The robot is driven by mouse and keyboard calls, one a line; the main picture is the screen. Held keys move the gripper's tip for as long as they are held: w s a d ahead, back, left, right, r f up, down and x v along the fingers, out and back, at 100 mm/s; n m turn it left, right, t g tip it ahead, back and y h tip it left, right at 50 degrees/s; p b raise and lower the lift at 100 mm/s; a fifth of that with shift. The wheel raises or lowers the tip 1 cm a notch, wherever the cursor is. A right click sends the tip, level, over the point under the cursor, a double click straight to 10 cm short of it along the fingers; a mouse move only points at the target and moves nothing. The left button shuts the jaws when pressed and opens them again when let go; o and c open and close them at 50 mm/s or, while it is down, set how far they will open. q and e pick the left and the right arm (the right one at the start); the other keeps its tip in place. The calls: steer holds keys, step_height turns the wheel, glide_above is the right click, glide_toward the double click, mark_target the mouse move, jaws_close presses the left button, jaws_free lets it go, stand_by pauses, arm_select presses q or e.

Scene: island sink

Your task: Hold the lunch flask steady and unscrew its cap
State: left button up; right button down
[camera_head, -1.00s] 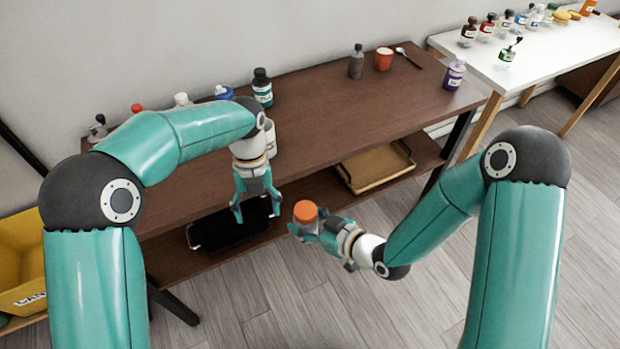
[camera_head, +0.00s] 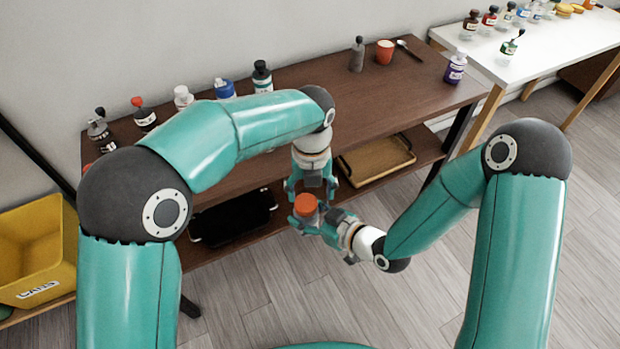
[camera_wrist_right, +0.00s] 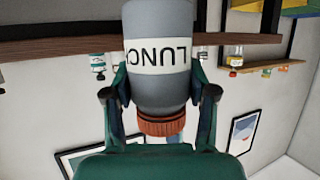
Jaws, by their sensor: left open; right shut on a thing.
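The lunch flask (camera_wrist_right: 160,85) is grey with a white band reading "LUNC", and it has a ribbed orange cap (camera_head: 306,204). My right gripper (camera_head: 308,224) is shut on the flask's body. In the head view the flask is cap up, with its body mostly hidden by the fingers. In the right wrist view it appears inverted, and the orange cap (camera_wrist_right: 161,126) sits on the body near the gripper's palm. My left gripper (camera_head: 312,188) is open and empty, pointing down just beyond the cap. Whether a finger touches the cap cannot be told.
A brown table (camera_head: 330,105) stands behind, with several bottles along its back, a red cup (camera_head: 384,52) and a purple-labelled bottle (camera_head: 455,68). Its lower shelf holds a black tray (camera_head: 233,217) and a tan tray (camera_head: 376,161). A yellow bin (camera_head: 35,245) is at left.

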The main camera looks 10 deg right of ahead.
arm_select(q)
steer(key=shift+f, duration=1)
steer(key=shift+o, duration=0.8)
steer(key=shift+s+d+f, duration=0.1)
steer(key=shift+s, duration=0.05)
jaws_close()
